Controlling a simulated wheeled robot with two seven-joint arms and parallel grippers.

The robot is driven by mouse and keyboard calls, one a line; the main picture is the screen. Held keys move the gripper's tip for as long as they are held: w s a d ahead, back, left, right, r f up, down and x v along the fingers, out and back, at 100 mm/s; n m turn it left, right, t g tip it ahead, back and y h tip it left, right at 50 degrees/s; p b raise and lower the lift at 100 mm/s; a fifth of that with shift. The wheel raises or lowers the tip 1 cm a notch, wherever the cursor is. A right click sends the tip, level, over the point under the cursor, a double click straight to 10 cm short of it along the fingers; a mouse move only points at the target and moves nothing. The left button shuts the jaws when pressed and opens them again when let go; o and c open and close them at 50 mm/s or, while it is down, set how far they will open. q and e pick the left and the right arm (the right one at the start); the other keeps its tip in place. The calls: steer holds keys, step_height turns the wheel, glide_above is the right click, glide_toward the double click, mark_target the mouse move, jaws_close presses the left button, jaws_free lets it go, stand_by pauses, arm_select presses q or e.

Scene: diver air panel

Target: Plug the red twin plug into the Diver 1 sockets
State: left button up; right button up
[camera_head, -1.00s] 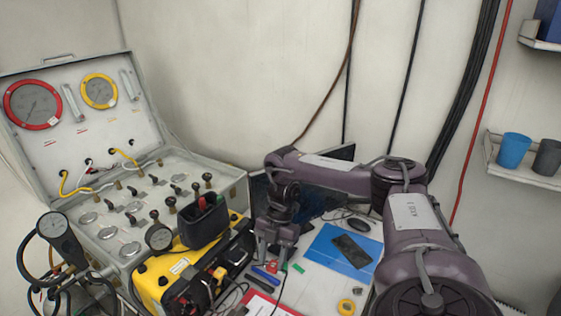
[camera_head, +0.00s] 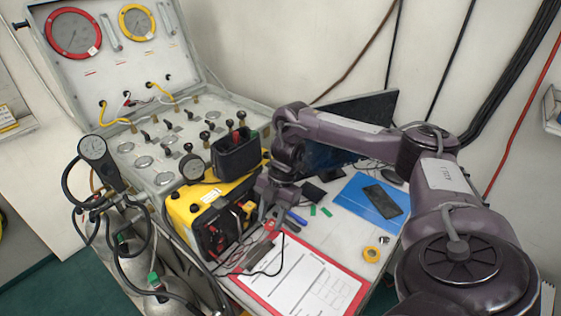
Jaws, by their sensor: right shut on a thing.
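My right gripper (camera_head: 268,208) is shut, with a small red piece (camera_head: 270,224) at its fingertips that looks like the red twin plug. It is close to the right side of the yellow unit (camera_head: 192,207), above the bench. The unit's black front panel (camera_head: 222,228) carries red and yellow-orange connectors. The labels are too small to read, so I cannot tell which sockets are Diver 1. The plug's prongs are too small to make out. My left gripper is not in view.
A red clipboard with white paper (camera_head: 305,279) lies in front. A blue folder with a black phone (camera_head: 382,200), a tape roll (camera_head: 371,254) and pens (camera_head: 297,218) lie to the right. A gauge case (camera_head: 160,140) stands behind, with cylinders (camera_head: 150,262) at left.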

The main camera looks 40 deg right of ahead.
steer(key=shift+w+a+f, duration=0.15)
steer(key=shift+a+f, duration=0.2)
steer(key=shift+a, duration=0.15)
steer(key=w+a+f+b, duration=0.2)
steer(key=w+a+b, duration=0.2)
steer(key=w+a, duration=0.3)
steer(key=shift+w+a+f+m+b, duration=0.2)
steer(key=shift+a+m+b, duration=0.15)
steer(key=shift+a, duration=0.4)
